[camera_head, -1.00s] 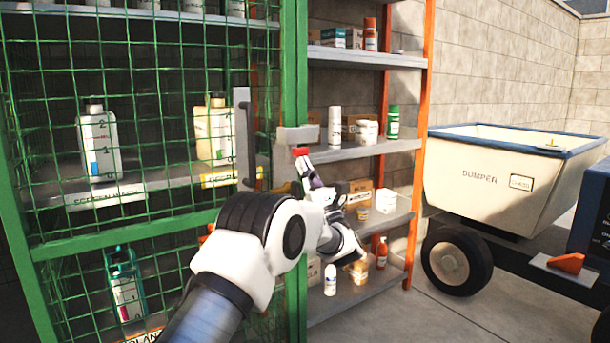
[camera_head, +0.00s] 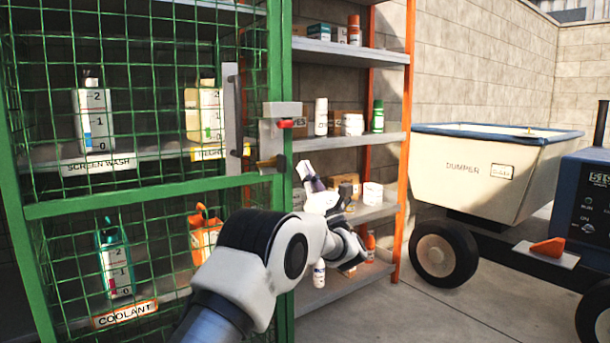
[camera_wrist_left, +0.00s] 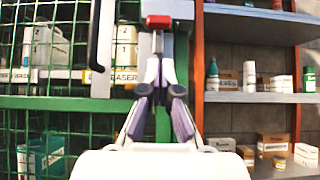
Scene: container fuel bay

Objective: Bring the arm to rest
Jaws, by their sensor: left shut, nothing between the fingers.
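My left gripper (camera_head: 305,174) is shut and empty, and its arm comes up from the bottom of the head view. My right gripper is not in view.
A green mesh cage (camera_head: 130,197) with a grey upright handle (camera_head: 232,108) holds several bottles on the left. Open shelving (camera_head: 350,141) with cans and boxes stands behind the gripper. A cream dumper (camera_head: 480,175) stands at the right. Bare floor lies between shelving and dumper.

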